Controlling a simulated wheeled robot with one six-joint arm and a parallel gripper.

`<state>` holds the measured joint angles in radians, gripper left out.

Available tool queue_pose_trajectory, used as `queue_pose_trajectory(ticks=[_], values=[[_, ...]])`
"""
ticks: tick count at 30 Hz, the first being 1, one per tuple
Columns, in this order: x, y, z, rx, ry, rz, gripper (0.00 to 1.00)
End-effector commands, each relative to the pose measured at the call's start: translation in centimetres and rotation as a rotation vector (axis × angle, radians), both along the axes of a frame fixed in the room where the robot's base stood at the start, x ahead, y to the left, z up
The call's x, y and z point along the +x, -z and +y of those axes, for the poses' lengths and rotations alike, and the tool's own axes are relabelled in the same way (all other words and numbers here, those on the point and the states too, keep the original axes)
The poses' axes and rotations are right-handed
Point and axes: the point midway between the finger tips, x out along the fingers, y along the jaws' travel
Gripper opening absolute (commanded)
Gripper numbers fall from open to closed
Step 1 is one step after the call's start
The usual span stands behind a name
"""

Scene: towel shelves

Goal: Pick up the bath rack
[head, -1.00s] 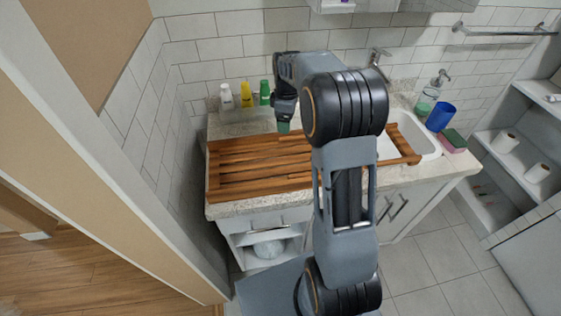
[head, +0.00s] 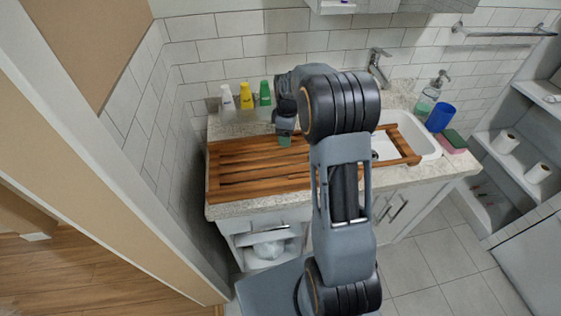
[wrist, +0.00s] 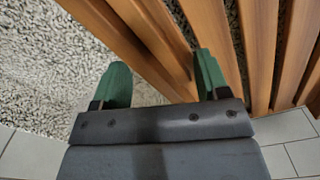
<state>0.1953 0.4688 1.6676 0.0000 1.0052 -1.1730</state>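The bath rack (head: 250,165) is a brown wooden slatted rack. It lies flat across the counter, and its right end spans the sink. My gripper (head: 285,141) points down at the rack's far edge, near its middle. In the wrist view, my gripper (wrist: 162,75) has its two green fingertips spread apart. The left fingertip is over the speckled counter, and the right one is among the slats (wrist: 213,30). An outer bar of the rack passes between them. I cannot tell whether either finger touches it. My arm hides part of the rack in the head view.
White, yellow and green bottles (head: 246,96) stand at the back left of the counter (head: 222,130). The sink (head: 428,146), faucet (head: 378,66), soap dispenser (head: 430,92), blue cup (head: 440,117) and pink-green sponge (head: 453,142) are to the right. A tiled wall is close behind.

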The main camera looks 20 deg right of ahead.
Motion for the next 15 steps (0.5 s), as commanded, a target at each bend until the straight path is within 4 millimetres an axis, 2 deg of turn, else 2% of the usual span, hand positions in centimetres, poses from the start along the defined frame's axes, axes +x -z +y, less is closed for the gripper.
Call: queue_pose_trajectory(ticks=[2,15], values=[[0.0,-0.02,0.0,0.0,0.0,0.0,0.6],[0.0,-0.04,0.0,0.0,0.002,0.0,0.18]])
